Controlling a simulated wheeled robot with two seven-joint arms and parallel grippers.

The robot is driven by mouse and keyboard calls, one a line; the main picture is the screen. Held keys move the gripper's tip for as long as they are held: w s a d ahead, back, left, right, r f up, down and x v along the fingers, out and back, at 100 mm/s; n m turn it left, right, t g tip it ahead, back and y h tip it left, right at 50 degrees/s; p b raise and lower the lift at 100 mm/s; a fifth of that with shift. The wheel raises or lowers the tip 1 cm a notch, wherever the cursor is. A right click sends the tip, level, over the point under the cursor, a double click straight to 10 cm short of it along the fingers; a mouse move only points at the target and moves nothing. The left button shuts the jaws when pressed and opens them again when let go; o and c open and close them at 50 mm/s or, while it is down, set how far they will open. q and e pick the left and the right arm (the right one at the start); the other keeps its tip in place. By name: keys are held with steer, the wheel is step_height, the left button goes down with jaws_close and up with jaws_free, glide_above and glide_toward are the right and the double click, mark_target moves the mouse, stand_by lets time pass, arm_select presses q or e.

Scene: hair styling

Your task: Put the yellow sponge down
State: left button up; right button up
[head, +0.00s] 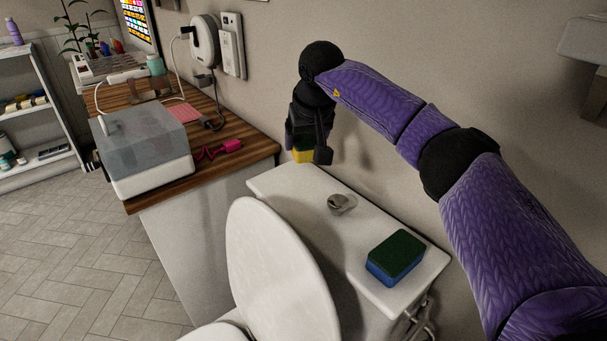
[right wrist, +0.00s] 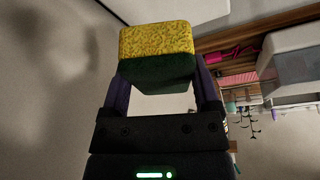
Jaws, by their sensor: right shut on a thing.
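The yellow sponge (head: 303,155) has a dark green side. My right gripper (head: 308,145) is shut on it over the far left end of the white toilet tank lid (head: 296,190). In the head view the gripper partly hides the sponge, and I cannot tell whether it touches the lid. In the right wrist view the sponge (right wrist: 156,42) sits between the two fingertips, yellow face outward. My left gripper is not in view.
A blue and green sponge (head: 395,257) lies on the lid's near right end. A round metal flush button (head: 342,203) is mid-lid. The raised toilet seat cover (head: 275,270) stands in front. A wooden counter (head: 245,165) holds a pink item (head: 218,150) and a translucent box (head: 142,140).

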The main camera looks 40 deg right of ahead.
mark_target(304, 190)
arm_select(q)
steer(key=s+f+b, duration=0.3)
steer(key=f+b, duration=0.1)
arm_select(e)
step_height(304, 190, down, 10)
steer(key=shift+s+a+r, duration=0.1)
steer(key=shift+s, duration=0.05)
steer(key=shift+r, duration=0.15)
steer(key=o, duration=0.8)
steer(key=shift+o, duration=0.6)
steer(key=p+v, duration=0.5)
steer(key=v, duration=0.6)
steer(key=shift+r+p, duration=0.3)
steer(key=shift+p, duration=0.05)
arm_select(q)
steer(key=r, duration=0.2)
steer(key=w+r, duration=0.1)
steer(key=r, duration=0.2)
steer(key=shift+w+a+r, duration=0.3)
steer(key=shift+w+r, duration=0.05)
arm_select(e)
steer(key=shift+s+a+r, duration=0.1)
steer(key=shift+s+r, duration=0.05)
steer(key=shift+r, duration=0.1)
